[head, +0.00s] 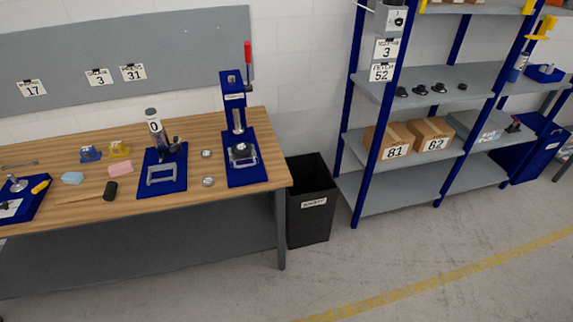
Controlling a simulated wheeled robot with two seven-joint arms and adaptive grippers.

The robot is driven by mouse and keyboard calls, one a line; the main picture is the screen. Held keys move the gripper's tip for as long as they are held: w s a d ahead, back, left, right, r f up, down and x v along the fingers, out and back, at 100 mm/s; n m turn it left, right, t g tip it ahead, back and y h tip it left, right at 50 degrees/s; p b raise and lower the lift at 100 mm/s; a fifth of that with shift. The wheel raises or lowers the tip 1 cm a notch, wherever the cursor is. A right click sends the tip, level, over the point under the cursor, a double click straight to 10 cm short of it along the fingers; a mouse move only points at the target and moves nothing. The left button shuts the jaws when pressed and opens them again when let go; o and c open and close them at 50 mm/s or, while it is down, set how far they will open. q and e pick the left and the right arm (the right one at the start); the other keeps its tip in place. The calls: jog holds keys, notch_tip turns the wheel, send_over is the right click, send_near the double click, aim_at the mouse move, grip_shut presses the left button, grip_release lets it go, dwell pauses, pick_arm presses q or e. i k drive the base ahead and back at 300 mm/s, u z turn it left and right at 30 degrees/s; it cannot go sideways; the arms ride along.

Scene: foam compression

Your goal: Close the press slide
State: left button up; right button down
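The press (235,115) stands upright at the right end of the wooden workbench. It has a blue base plate (236,179), a blue head and a red-handled lever (248,54) pointing up. A grey slide frame (243,155) with a dark round piece on it sits on the base below the press column. Whether the slide is fully in or partly out is too small to tell. Neither of my grippers shows in the head view.
The workbench (120,196) also holds a blue fixture (162,172), foam blocks (120,169) and small round metal pieces. A black bin (310,215) stands at its right end. A shelving rack (430,140) with boxes is farther right. The floor in front is clear.

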aim_at(249, 159)
jog(key=z, duration=0.3)
jog(key=i, duration=0.65)
jog(key=u, duration=0.5)
jog(key=i, duration=0.65)
jog(key=u, duration=0.7)
